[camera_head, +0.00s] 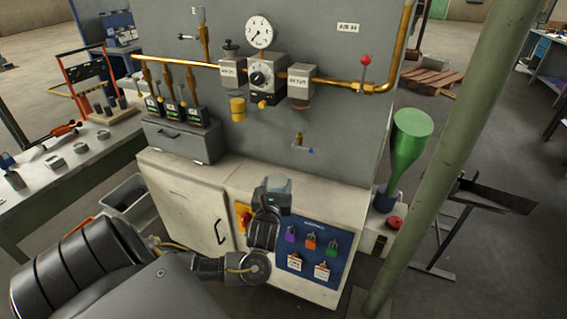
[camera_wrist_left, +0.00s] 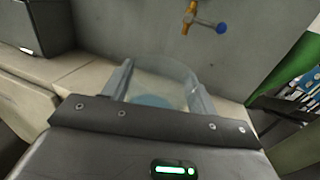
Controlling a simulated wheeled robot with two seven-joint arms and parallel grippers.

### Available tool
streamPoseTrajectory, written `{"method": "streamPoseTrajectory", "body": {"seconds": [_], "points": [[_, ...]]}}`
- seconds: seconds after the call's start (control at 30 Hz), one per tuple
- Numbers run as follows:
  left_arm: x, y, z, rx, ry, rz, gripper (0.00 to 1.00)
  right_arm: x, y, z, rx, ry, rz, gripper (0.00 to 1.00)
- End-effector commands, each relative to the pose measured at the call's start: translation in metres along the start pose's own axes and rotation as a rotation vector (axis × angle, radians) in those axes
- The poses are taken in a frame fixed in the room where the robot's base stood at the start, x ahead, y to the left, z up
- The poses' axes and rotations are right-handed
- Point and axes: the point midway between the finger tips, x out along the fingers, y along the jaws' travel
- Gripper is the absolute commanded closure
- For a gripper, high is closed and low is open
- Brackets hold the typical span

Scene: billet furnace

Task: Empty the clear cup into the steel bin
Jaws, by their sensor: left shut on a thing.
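My left gripper (camera_head: 274,190) is in front of the white cabinet, below the small blue-handled tap. It is shut on the clear cup, which shows between the fingers in the left wrist view (camera_wrist_left: 162,70). A pale blue patch shows low in the cup; I cannot tell whether it is contents or the base. In the head view the cup is too small to separate clearly from the fingers. A grey open bin (camera_head: 122,190), which looks like the steel bin, stands on the floor left of the cabinet, dark inside. My right gripper is not in view.
The white cabinet (camera_head: 185,200) and gauge panel (camera_head: 330,110) stand close ahead. The blue-handled tap (camera_head: 302,144) juts from the panel. A workbench (camera_head: 85,160) is at left. A green post (camera_head: 440,160) and green funnel (camera_head: 409,145) are at right.

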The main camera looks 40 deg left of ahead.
Motion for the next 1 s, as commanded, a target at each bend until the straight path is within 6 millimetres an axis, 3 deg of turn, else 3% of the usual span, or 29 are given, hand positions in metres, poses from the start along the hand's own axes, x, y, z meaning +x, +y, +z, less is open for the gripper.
{"method": "streamPoseTrajectory", "body": {"seconds": [0.07,0.3,0.43,0.67,0.8,1.0], "points": [[-0.008,0.002,0.002,0.000,0.002,-0.001,0.65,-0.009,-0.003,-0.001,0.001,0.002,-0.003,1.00],[-0.016,0.004,-0.001,-0.001,0.000,-0.001,0.65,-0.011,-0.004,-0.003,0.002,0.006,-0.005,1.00],[-0.017,-0.007,0.002,-0.001,0.000,-0.044,0.65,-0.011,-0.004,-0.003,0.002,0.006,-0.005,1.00],[-0.038,-0.073,0.030,-0.005,-0.001,-0.345,0.65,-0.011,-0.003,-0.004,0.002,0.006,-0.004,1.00],[-0.072,-0.115,0.054,-0.005,-0.003,-0.586,0.65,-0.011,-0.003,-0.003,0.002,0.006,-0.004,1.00],[-0.133,-0.151,0.072,-0.003,-0.002,-0.877,0.65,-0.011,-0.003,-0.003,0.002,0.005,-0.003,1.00]]}}
